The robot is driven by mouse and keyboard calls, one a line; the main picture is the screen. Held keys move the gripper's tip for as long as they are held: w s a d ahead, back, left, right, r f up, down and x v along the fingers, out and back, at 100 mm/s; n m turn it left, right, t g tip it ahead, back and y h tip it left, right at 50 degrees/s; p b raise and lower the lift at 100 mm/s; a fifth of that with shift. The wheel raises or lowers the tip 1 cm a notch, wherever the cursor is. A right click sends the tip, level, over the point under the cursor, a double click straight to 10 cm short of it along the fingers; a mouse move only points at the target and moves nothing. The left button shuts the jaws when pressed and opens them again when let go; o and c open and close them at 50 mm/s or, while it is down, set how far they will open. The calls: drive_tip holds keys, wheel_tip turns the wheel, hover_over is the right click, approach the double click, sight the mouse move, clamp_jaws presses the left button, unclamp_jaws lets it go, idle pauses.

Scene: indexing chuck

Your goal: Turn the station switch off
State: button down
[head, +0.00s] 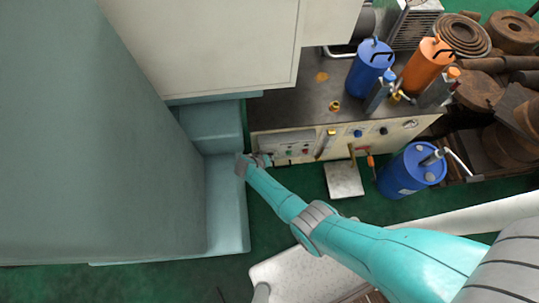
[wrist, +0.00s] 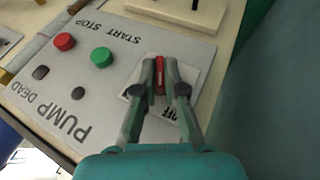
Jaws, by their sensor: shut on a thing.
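The station switch (wrist: 160,78) is a narrow red lever on a pale square plate (wrist: 191,73) in the wrist view. The word OFF shows on the plate's near side, partly hidden by my right finger. My gripper (wrist: 161,64) has its two fingers closed on either side of the red lever. The lever's base and exact tilt are hard to make out between the fingers. In the head view my gripper (head: 264,160) is at the left end of the bench's front panel, and the switch is hidden there.
On the grey panel (wrist: 130,68), a red button (wrist: 64,41) and a green button (wrist: 101,57) sit left of the switch, near the words START STOP. A large teal cabinet (head: 100,130) stands close on the left.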

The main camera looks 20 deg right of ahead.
drive_tip(key=shift+s+f+h, duration=0.1)
drive_tip(key=shift+h, duration=0.2)
idle(0.4)
drive_tip(key=c, duration=1.3)
unclamp_jaws()
drive_tip(key=shift+o, duration=0.2)
drive_tip(key=v, duration=1.2)
drive_tip(key=shift+w, duration=0.2)
